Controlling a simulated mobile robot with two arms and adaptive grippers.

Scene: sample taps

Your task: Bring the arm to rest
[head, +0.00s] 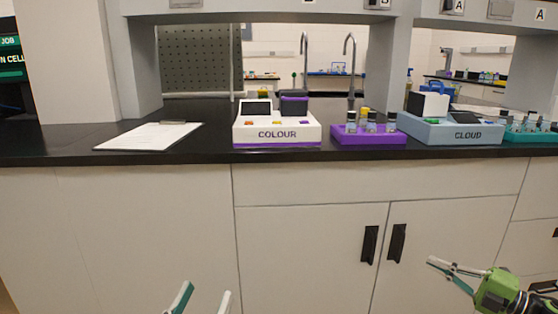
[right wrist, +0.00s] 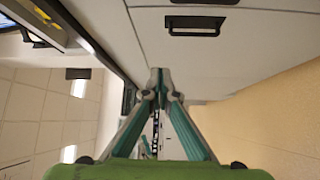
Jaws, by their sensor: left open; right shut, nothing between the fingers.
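My right gripper (head: 440,266) is at the lower right of the head view, in front of the cabinet doors and below the counter edge. Its green body and thin fingers point left. In the right wrist view its fingers (right wrist: 160,75) meet at the tips with nothing between them. My left gripper (head: 204,300) shows only its fingertips at the bottom edge of the head view. The tips are apart and nothing shows between them. The rest of the left arm is out of view.
The black counter (head: 210,150) carries a clipboard (head: 150,136), a COLOUR device (head: 277,133), a purple vial rack (head: 368,137), a CLOUD device (head: 450,132) and a teal rack (head: 530,136). Cabinet doors (head: 310,250) with black handles stand below. Grey pillars rise from the counter.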

